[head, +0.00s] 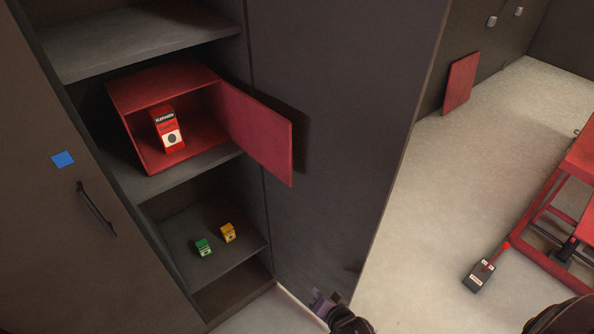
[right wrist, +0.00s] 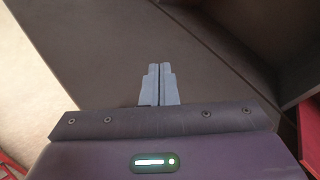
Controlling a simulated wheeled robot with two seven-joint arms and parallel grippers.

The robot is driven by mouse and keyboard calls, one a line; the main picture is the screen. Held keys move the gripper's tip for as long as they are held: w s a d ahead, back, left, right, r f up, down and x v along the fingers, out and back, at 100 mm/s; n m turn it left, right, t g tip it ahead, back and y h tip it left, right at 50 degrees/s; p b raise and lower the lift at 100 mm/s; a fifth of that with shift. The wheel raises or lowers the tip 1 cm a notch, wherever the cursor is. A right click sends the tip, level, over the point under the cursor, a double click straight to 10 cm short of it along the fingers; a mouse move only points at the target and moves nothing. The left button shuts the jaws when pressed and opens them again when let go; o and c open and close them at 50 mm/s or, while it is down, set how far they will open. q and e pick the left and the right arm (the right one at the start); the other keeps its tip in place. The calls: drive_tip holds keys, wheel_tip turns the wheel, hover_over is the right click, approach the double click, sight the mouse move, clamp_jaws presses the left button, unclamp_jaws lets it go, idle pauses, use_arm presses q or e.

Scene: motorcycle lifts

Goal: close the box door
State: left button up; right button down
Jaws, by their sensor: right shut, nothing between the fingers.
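A red box (head: 165,82) stands on a middle shelf of a dark cabinet in the head view. Its red door (head: 262,139) hangs open to the right, swung outward. A red packet (head: 168,130) with a white label stands inside the box. My right gripper (head: 324,300) is low in the head view, below the box and apart from its door, by the foot of the cabinet side. In the right wrist view its fingers (right wrist: 160,84) are together with nothing between them. My left gripper is not in view.
A green box (head: 204,247) and a yellow box (head: 228,233) sit on the shelf below. The dark cabinet side panel (head: 335,130) stands right of the red door. A red motorcycle lift (head: 560,220) is at the right. The light floor (head: 450,190) between is mostly clear.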

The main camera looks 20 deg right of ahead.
drive_tip(key=w+r+m+t+p, duration=0.1)
drive_tip(key=w+r+m+t, duration=0.25)
drive_tip(key=r, duration=1.15)
drive_tip(key=w+r+m+t+p, duration=0.1)
drive_tip(key=w+r+m+t, duration=0.25)
drive_tip(key=r, duration=1.05)
use_arm(q)
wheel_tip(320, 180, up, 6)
drive_tip(key=p, duration=0.3)
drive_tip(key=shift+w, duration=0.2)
use_arm(e)
drive_tip(key=w, duration=1)
drive_tip(key=shift+w+a+r+m, duration=0.15)
drive_tip(key=shift+w+r+m, duration=0.2)
drive_tip(key=shift+w+m, duration=0.05)
